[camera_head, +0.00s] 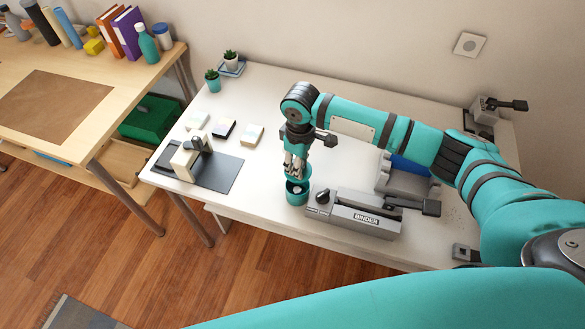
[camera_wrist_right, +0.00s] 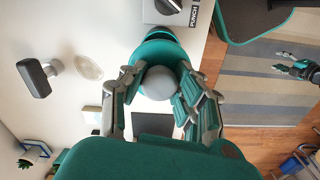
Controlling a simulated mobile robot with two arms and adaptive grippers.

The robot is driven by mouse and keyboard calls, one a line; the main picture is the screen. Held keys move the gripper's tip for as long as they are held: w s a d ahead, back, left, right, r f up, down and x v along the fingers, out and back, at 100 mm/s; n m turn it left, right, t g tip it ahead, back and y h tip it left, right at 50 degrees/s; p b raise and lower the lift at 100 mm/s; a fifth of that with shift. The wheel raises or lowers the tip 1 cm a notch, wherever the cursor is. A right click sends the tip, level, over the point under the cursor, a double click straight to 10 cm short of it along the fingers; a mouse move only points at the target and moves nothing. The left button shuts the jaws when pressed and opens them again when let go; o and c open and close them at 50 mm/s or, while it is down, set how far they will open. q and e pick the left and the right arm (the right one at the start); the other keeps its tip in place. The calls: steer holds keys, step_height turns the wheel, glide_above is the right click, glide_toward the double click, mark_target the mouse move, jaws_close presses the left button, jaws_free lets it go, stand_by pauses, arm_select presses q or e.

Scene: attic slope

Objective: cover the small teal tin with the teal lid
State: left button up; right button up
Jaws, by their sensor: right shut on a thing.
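The small teal tin (camera_head: 296,196) stands upright on the white table, left of the binder. In the right wrist view, the fingers (camera_wrist_right: 160,88) close around the lid's round grey knob (camera_wrist_right: 158,82). Teal shows beyond the knob (camera_wrist_right: 160,48); lid and tin are hard to separate there. My left gripper (camera_wrist_right: 290,66) is small in that view, over the floor, with its fingers apart.
The grey binder (camera_head: 352,214) stands close to the tin's right. A dark mat (camera_head: 222,173) with a cream-and-black device (camera_head: 190,155) lies to the left. The table's front edge is near the tin.

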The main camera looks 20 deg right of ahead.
steer(key=shift+r+p, duration=0.15)
steer(key=shift+p, duration=0.3)
steer(key=shift+s+p, duration=0.1)
steer(key=shift+p, duration=0.25)
step_height(320, 180, down, 3)
steer(key=shift+b, duration=0.75)
steer(key=shift+f, duration=0.75)
arm_select(q)
steer(key=shift+s+f, duration=0.1)
steer(key=shift+f, duration=0.15)
arm_select(e)
steer(key=shift+f, duration=0.6)
arm_select(q)
steer(key=shift+s+r, duration=0.25)
arm_select(e)
steer(key=shift+f, duration=0.1)
arm_select(q)
steer(key=shift+r+p, duration=0.65)
